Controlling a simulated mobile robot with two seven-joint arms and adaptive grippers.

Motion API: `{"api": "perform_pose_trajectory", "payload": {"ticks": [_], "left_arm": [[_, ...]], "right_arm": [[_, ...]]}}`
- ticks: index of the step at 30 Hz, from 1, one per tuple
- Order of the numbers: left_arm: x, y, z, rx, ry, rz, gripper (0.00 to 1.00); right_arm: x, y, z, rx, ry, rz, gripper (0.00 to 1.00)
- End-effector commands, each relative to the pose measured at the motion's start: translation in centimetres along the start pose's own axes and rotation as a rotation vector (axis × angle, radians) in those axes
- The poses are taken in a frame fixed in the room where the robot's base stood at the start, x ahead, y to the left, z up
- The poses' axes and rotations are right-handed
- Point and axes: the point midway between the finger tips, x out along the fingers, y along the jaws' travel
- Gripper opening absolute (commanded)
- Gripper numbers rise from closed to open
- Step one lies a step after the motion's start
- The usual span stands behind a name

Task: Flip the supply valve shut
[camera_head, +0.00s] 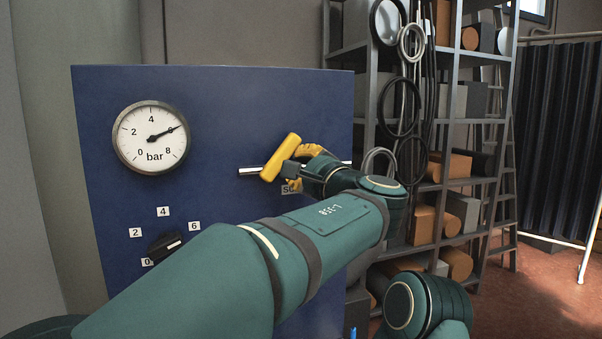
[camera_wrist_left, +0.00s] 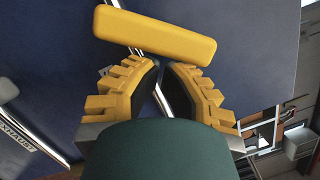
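The supply valve's yellow bar handle (camera_head: 281,157) is on the blue panel (camera_head: 230,105), tilted steeply across the pale horizontal pipe (camera_head: 249,171). A label beside it is mostly hidden, with only its first letters showing. My left gripper (camera_head: 296,167) is at the handle's right side. In the left wrist view the handle (camera_wrist_left: 155,35) lies across, just beyond my fingertips (camera_wrist_left: 161,66). The fingertips are together with only a sliver between them, and the handle is not between them. I cannot tell whether they touch it. My right gripper is not in view.
A round bar gauge (camera_head: 151,138) points near 6. A black knob (camera_head: 165,247) with number labels is at the panel's lower left. A metal shelf (camera_head: 370,90) with hoses, boxes and cylinders stands to the right. A dark folding screen (camera_head: 556,140) stands at the far right.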

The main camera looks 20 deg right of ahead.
Motion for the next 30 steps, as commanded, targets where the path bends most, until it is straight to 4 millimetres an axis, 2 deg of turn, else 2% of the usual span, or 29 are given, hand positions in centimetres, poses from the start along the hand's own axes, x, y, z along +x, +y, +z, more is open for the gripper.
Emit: {"api": "perform_pose_trajectory", "payload": {"ticks": [15,30], "left_arm": [[0.6,-1.3,2.2,-0.423,-0.005,0.105,0.0],[0.8,-1.4,3.0,-0.581,-0.004,0.146,0.0]], "right_arm": [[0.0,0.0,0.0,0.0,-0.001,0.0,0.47],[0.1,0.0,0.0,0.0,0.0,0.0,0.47]]}}
